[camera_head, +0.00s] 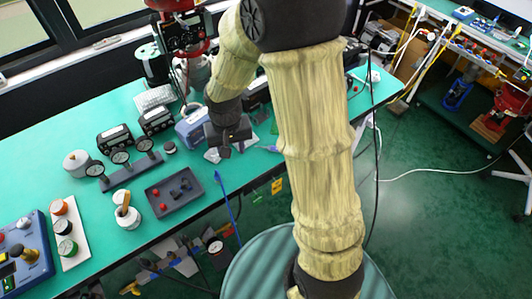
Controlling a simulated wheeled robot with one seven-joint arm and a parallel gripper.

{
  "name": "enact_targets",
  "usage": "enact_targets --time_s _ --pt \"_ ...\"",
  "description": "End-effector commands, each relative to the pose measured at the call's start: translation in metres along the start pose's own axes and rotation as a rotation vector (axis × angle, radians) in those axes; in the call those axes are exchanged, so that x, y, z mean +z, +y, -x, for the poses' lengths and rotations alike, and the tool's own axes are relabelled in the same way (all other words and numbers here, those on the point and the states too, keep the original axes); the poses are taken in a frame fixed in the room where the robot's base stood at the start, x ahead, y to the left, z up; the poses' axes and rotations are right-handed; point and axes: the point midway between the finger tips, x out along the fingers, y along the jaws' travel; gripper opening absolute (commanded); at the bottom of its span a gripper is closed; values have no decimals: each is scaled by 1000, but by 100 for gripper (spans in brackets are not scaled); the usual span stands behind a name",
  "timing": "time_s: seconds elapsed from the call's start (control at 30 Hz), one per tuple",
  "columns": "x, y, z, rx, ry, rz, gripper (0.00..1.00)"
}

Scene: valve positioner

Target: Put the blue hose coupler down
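My gripper (235,149) is over the green bench near its front edge, pointing down, below my pale-sleeved arm. Its fingers are small and dark here, and I cannot tell whether they are open or shut. I cannot make out a blue hose coupler between them. A dark grey tray (152,207) lies on the bench to the left of and in front of my gripper. It holds several small red and dark blue parts; I cannot tell whether one is the coupler.
On the green bench (105,250) stand a gauge stand (125,174), black meters (114,139), a white pot (127,216) and a blue case (192,128) close beside my gripper. A blue rod (228,200) slants past the front edge. My arm hides part of the bench.

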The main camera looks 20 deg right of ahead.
Motion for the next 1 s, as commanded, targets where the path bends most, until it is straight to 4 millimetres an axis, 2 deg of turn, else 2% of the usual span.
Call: enact_targets --time_s 0.03,0.2,0.4,1.0 --pt "10 15 13 0 25 5 39" --pt "47 55 43 -4 94 31 39" --pt "80 81 59 -6 148 53 39" --pt "83 83 60 -6 154 58 39"
